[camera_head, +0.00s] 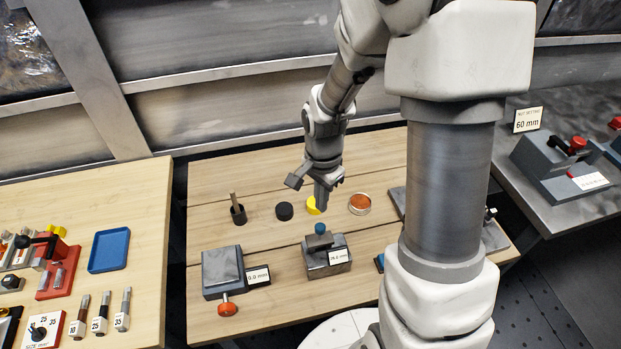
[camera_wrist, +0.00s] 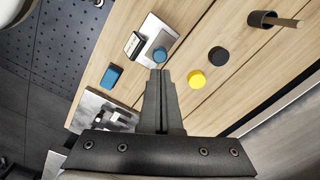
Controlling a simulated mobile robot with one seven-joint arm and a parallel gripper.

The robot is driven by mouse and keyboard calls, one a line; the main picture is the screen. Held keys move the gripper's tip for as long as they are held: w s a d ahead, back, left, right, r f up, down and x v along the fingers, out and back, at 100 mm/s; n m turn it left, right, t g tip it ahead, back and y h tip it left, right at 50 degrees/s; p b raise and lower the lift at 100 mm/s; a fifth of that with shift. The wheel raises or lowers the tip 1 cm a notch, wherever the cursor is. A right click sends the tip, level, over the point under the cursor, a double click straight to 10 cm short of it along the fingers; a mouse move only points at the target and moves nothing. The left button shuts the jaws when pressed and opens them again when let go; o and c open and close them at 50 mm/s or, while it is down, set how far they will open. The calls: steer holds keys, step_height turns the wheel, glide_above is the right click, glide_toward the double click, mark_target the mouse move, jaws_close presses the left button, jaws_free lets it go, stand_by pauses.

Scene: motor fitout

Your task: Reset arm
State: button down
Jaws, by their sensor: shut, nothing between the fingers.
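My gripper (camera_head: 321,199) hangs pointing down over the middle wooden table (camera_head: 230,182), its fingers close together with nothing between them. In the wrist view the two dark fingers (camera_wrist: 161,75) lie side by side. A yellow round piece (camera_head: 312,205) is just behind the gripper in the head view and beside the fingers in the wrist view (camera_wrist: 197,79). A grey block with a blue knob (camera_head: 320,229) stands in front of the gripper. It also shows past the fingertips in the wrist view, with its blue knob (camera_wrist: 160,55).
A black round piece (camera_head: 284,211), an orange-filled round dish (camera_head: 359,203) and a dark cup holding a stick (camera_head: 238,214) stand nearby. A grey block with an orange knob (camera_head: 228,309) is at front left. Side tables hold a blue tray (camera_head: 109,250) and a grey fixture (camera_head: 560,165).

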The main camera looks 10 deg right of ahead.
steer(key=s+r+n+t+b, duration=0.1)
steer(key=s+r+n+t, duration=0.1)
steer(key=s+r+n, duration=0.4)
steer(key=s+r+n+t+b, duration=0.1)
steer(key=s+r+n+t, duration=0.2)
steer(key=r, duration=1.2)
steer(key=shift+s+r+n+t, duration=0.25)
steer(key=shift+s+n, duration=1.25)
steer(key=shift+s, duration=0.95)
steer(key=shift+d, duration=0.1)
